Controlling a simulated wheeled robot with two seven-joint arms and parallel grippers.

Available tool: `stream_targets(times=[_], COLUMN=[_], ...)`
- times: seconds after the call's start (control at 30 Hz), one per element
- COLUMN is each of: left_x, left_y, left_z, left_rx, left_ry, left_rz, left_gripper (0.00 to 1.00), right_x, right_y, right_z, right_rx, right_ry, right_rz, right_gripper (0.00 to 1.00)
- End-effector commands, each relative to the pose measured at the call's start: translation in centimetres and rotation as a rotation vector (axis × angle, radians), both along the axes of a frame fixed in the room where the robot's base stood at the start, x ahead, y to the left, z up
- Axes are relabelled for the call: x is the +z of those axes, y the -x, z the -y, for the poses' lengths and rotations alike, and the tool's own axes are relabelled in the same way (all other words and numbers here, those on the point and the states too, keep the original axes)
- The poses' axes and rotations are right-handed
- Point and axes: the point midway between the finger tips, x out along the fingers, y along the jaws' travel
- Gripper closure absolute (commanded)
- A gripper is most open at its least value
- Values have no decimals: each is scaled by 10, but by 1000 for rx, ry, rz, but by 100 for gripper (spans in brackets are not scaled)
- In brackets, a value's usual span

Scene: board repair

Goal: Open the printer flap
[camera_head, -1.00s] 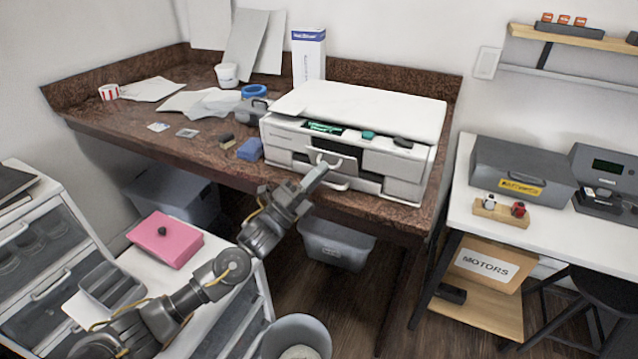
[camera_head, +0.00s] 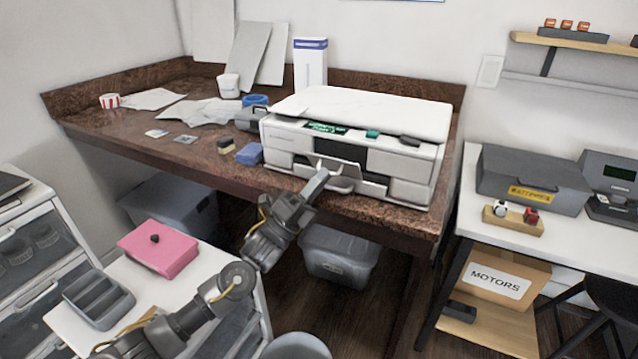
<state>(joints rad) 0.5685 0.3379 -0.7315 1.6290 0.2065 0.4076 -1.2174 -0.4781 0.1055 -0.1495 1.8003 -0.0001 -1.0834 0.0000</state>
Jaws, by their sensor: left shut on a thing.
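The white printer (camera_head: 405,118) stands on the brown stone-topped desk. Its front flap (camera_head: 335,168) is tilted outward at the front left of the printer, with a dark gap above it. My left gripper (camera_head: 322,177) is at the flap and shut on its handle; the fingers partly hide the handle. My left arm reaches up from the bottom left to the desk's front edge. My right gripper is not in view.
A blue sponge (camera_head: 249,154) and a small dark-and-yellow block (camera_head: 226,146) lie left of the printer. The desk's front edge (camera_head: 400,225) runs close below my gripper. A grey bin (camera_head: 338,260) stands under the desk. A pink box (camera_head: 158,250) sits on the lower left cabinet.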

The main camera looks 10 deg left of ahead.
Motion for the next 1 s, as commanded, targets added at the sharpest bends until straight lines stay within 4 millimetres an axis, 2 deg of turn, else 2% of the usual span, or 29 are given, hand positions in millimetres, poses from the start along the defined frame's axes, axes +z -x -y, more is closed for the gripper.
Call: stream_targets(times=[0.33,0.37,0.5,0.8,1.0], left_x=[0,0,0,-2,-19], left_y=[0,0,0,1,13], left_z=[0,0,0,-1,-15], left_rx=[0,0,0,0,1], left_ry=[0,0,0,0,0], left_rz=[0,0,0,0,-2], left_gripper=[100,90,71,71,71], right_x=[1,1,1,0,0], right_y=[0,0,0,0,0], right_z=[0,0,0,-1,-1], right_rx=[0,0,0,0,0], right_ry=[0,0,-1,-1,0], right_rz=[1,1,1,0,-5], right_gripper=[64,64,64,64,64])
